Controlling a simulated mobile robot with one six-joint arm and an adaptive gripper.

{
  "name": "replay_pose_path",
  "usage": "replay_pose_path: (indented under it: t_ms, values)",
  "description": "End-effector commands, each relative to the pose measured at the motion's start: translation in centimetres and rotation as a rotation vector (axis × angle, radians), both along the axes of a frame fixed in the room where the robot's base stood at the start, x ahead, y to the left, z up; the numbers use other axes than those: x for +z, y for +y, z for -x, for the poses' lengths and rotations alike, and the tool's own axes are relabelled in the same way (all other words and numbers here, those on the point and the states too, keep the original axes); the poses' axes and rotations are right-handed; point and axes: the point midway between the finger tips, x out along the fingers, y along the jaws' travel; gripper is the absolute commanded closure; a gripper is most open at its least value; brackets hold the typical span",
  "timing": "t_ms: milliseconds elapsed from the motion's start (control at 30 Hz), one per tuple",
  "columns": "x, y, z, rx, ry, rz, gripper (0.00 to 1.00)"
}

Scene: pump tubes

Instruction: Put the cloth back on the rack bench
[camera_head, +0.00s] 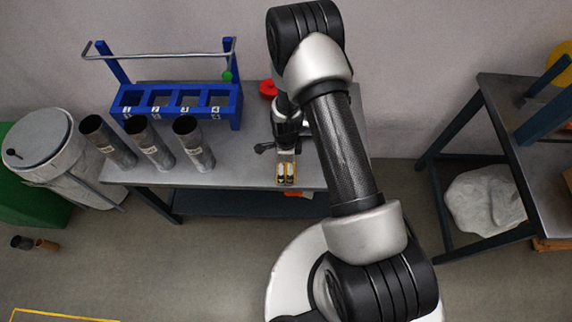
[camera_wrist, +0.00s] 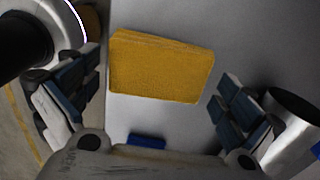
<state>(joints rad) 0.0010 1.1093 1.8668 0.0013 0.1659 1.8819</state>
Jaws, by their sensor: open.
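The yellow cloth (camera_wrist: 162,68) is a folded, flat block in the wrist view, over a plain grey surface. It lies between the two spread fingers of my gripper (camera_wrist: 160,85), with a gap to either side. In the head view, my gripper (camera_head: 286,160) points down at the front right part of the grey rack bench (camera_head: 240,172). A little yellow of the cloth (camera_head: 286,172) shows at the fingertips there, mostly hidden. I cannot tell whether the cloth touches the bench top. The gripper is open.
A blue rack (camera_head: 178,101) with numbered, empty-looking slots stands on the bench. Three dark metal tubes (camera_head: 150,146) stand before it. A red round object (camera_head: 268,89) is behind my gripper. A second table (camera_head: 518,105) stands right, with a pale lump (camera_head: 485,200) below it.

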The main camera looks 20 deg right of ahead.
Motion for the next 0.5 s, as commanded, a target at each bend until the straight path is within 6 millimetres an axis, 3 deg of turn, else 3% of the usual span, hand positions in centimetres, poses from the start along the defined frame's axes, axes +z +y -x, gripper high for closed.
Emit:
replay_pose_path:
  t_ms: [300,500]
  values:
    - [7.3,0.0,-0.1,0.0,-0.004,0.0,0.0]
    - [10.2,0.0,-0.1,0.0,-0.002,0.0,0.0]
